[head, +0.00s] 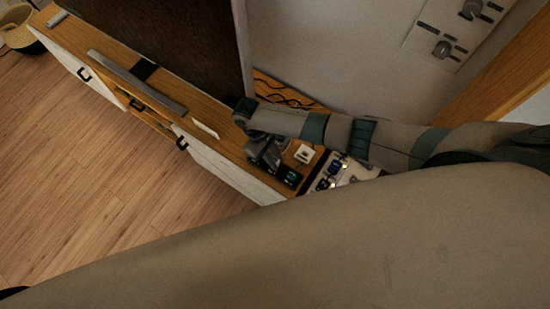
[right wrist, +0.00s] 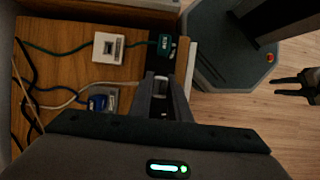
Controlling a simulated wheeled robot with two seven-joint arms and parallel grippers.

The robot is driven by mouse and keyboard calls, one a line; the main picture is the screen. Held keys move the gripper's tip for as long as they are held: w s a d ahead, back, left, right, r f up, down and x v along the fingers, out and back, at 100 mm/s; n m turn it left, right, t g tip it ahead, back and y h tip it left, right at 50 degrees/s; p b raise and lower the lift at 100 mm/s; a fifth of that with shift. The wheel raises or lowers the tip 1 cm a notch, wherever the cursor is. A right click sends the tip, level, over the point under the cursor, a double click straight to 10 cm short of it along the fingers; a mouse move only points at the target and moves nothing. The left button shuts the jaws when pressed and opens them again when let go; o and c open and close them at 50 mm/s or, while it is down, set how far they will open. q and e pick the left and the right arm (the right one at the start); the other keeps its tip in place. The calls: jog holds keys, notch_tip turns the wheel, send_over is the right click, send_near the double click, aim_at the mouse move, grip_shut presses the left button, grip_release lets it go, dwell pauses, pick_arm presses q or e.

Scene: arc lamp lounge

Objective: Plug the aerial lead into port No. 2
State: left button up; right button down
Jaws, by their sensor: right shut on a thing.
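My right gripper (head: 264,152) is over the sideboard top, near its front edge. In the right wrist view its fingers (right wrist: 160,88) are shut on a small pale piece, seemingly the end of the aerial lead (right wrist: 122,83), a pale cable that runs in from the left. A white square box (right wrist: 108,48) with a dark opening lies beyond the fingers; it also shows in the head view (head: 304,153). No port number is legible. A dark gripper (right wrist: 292,88), apparently my left one, hangs over the floor with its fingers apart.
A teal-and-black box (right wrist: 165,45) with a green cable lies near the sideboard's edge. A blue plug (right wrist: 97,103) is close to the right gripper. Dark cables (right wrist: 22,80) loop at the left. A soundbar (head: 137,83) lies further along the sideboard (head: 205,108).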

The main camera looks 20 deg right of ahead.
jog(key=shift+f+b, duration=0.85)
jog(key=shift+f, duration=0.75)
dwell(0.3)
jog(key=c, duration=1.6)
grip_release()
jog(key=v, duration=1.7)
jog(key=shift+r, duration=0.2)
